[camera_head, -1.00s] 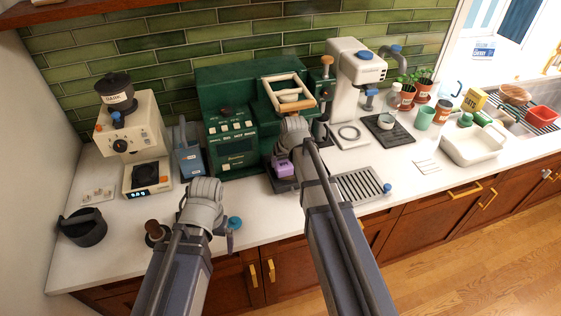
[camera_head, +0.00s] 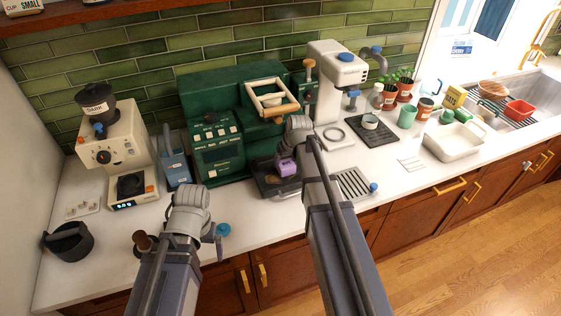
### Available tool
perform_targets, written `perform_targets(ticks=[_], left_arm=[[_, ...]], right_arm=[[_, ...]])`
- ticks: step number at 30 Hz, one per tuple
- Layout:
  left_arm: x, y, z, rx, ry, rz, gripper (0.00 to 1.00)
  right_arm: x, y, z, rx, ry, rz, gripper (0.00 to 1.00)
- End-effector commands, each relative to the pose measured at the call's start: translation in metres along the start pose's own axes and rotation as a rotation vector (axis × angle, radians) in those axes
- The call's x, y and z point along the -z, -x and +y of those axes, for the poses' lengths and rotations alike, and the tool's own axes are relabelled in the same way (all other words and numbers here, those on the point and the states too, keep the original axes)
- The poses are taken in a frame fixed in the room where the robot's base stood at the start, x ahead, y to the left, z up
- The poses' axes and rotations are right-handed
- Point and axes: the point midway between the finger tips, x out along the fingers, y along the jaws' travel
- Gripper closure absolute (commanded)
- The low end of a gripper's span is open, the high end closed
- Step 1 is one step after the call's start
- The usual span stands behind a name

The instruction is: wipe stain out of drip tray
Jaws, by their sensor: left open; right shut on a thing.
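The drip tray (camera_head: 268,190) is a dark, shallow tray at the foot of the green espresso machine (camera_head: 222,150). My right gripper (camera_head: 289,160) is over the right part of the tray, shut on a purple sponge (camera_head: 287,168). The sponge is low in the tray; whether it touches the floor is hard to tell. I cannot make out a stain on the dark floor, and my gripper and arm hide part of the tray. My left gripper (camera_head: 217,240) is open over the front of the counter, left of the tray, its fingers mostly hidden by its wrist.
A slotted metal grate (camera_head: 352,184) with a blue knob lies right of the tray. A blue-capped item (camera_head: 223,229) and a brown-handled tool (camera_head: 142,240) are near my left gripper. A grinder (camera_head: 118,150) and black bin (camera_head: 69,242) stand left. A wooden-handled frame (camera_head: 272,98) sits above the tray.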

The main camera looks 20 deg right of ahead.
Motion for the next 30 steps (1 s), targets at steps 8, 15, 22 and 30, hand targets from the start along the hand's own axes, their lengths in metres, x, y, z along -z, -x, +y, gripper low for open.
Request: perform_targets(ticks=[8, 15, 22, 30], left_arm=[[0.000, 0.000, 0.000, 0.000, 0.000, 0.000, 0.00], [0.000, 0.001, 0.000, 0.000, 0.000, 0.000, 0.00], [0.000, 0.002, 0.000, 0.000, 0.000, 0.000, 0.00], [0.000, 0.004, 0.000, 0.000, 0.000, 0.000, 0.00]], right_arm=[[0.000, 0.000, 0.007, 0.000, -0.001, 0.000, 1.00], [0.001, 0.001, 0.019, 0.000, -0.001, 0.000, 1.00], [0.001, 0.002, 0.039, 0.000, -0.002, 0.000, 1.00], [0.001, 0.003, 0.047, 0.000, 0.000, 0.000, 1.00]])
